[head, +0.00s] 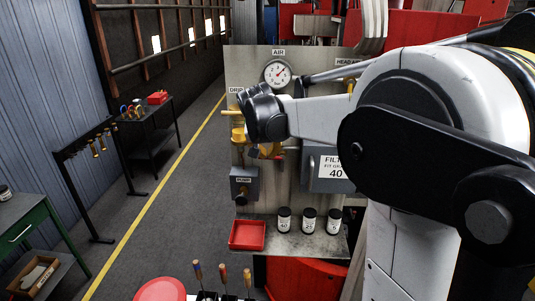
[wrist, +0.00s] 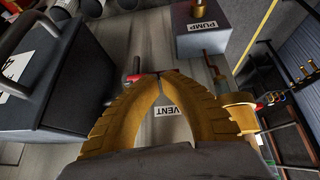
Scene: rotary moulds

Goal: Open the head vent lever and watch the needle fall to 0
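The pressure gauge (head: 277,73) under the AIR label is on the upper panel; its red needle points to the upper right, off the low end, and its numbers are too small to read. A small red lever (wrist: 143,76) on a dark valve stem shows in the wrist view, near the upside-down VENT label (wrist: 168,109). My gripper (wrist: 160,73) has its yellow fingers brought together at the tips, right beside the lever's end. I cannot tell whether they touch it. In the head view my gripper (head: 265,151) is partly hidden behind my wrist.
The grey PUMP box (head: 245,186) is left of the filter box (head: 335,170). Below, a shelf holds a red tray (head: 247,235) and several dark jars (head: 308,221). A yellow pipe fitting (wrist: 238,108) is close to my right finger. Open floor lies left of the panel.

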